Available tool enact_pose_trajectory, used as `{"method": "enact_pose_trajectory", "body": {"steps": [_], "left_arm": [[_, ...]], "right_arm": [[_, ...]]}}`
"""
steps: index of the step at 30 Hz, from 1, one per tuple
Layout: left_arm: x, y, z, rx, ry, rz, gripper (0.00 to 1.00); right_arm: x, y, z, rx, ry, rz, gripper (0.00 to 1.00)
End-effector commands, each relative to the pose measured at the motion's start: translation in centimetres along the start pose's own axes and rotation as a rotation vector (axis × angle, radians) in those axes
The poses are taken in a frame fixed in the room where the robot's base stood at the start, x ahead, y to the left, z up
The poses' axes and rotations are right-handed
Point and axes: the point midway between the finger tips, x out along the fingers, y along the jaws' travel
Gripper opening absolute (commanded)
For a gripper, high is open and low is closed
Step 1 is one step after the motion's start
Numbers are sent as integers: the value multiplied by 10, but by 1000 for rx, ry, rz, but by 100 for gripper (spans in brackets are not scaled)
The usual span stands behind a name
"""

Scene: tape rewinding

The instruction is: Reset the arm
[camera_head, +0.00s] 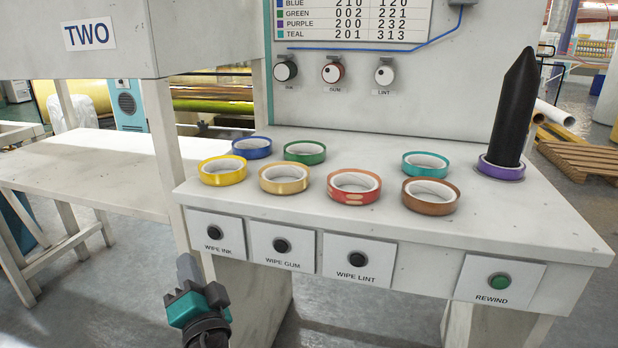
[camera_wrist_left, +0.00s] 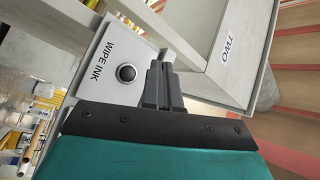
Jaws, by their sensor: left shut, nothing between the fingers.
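My left gripper (camera_head: 186,268) is shut and empty in the head view. It hangs in the air in front of the machine, low and to the left, below the WIPE INK button (camera_head: 214,233). In the left wrist view its two dark fingers (camera_wrist_left: 163,70) lie together with nothing between them, beside the black WIPE INK button (camera_wrist_left: 126,73) and apart from it in the picture. My right gripper is in neither view.
Several tape rolls, such as the red one (camera_head: 354,198), stand on the white bench (camera_head: 480,235). A purple roll (camera_head: 502,168) sits around a black spindle (camera_head: 514,105). The front panel carries more buttons, including green REWIND (camera_head: 499,282). A white table (camera_head: 85,170) stands left.

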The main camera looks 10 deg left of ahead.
Motion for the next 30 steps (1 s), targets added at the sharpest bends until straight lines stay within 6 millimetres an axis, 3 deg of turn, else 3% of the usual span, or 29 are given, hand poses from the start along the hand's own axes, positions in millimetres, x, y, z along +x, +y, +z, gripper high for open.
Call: {"method": "enact_pose_trajectory", "body": {"steps": [4, 8, 12, 18, 24, 30], "left_arm": [[-8, 14, 10, -29, -19, 82, 0], [-28, 44, 27, -103, -57, 265, 0], [-63, 77, 42, -206, -95, 494, 0], [-125, 111, 48, -376, -136, 812, 0], [-187, 123, 40, -562, -168, 1083, 0], [-239, 117, 27, -746, -196, 1292, 0]], "right_arm": [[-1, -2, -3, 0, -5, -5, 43], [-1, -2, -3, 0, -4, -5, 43], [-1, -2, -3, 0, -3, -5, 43], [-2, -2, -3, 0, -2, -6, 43], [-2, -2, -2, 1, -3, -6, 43], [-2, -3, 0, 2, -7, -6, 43]]}}
